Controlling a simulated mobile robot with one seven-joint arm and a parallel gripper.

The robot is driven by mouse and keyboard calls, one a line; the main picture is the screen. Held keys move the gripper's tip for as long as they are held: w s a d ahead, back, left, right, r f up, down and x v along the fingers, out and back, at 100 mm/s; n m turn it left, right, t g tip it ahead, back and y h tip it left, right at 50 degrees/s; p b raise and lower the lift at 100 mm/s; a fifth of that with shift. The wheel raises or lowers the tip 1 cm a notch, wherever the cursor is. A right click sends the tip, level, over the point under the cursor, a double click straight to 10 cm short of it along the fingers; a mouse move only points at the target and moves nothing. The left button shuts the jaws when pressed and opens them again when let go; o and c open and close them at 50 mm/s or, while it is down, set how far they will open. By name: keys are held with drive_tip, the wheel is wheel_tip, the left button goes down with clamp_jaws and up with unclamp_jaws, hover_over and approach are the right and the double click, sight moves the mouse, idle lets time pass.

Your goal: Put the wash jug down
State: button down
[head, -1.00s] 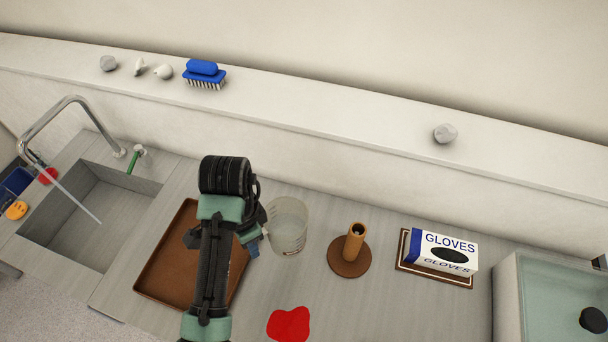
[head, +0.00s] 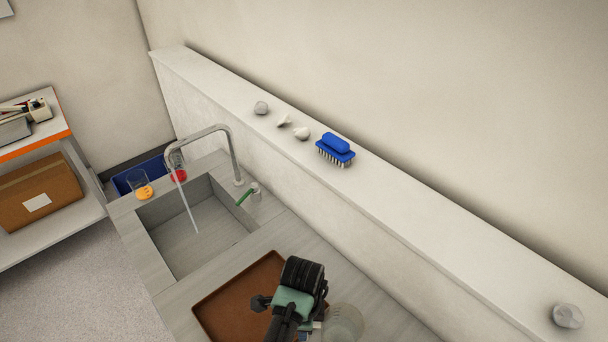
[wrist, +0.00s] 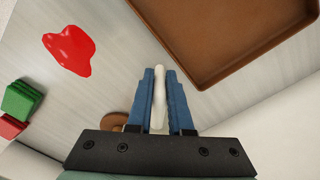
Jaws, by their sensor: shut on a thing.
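The wash jug (head: 343,323) is a clear, see-through vessel at the bottom edge of the head view, just right of the brown tray (head: 228,306). My gripper (head: 311,331) is at its left side, partly cut off by the frame. In the wrist view my gripper's blue fingers (wrist: 160,78) are shut on a pale upright strip of the jug (wrist: 159,98). The rest of the jug is hidden there. I cannot tell whether its base touches the counter. The tray also shows in the wrist view (wrist: 225,35).
A sink (head: 190,235) with a tap (head: 234,160) lies left of the tray. A blue brush (head: 335,148) stands on the ledge. A red spill (wrist: 70,50), green block (wrist: 22,98) and round brown base (wrist: 115,121) show in the wrist view. Bare counter (wrist: 120,60) lies between spill and tray.

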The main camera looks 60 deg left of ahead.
drive_tip(key=shift+f, duration=1.65)
drive_tip(key=shift+f, duration=0.2)
drive_tip(key=c, duration=0.8)
unclamp_jaws()
drive_tip(key=shift+c, duration=0.2)
drive_tip(key=shift+r, duration=0.15)
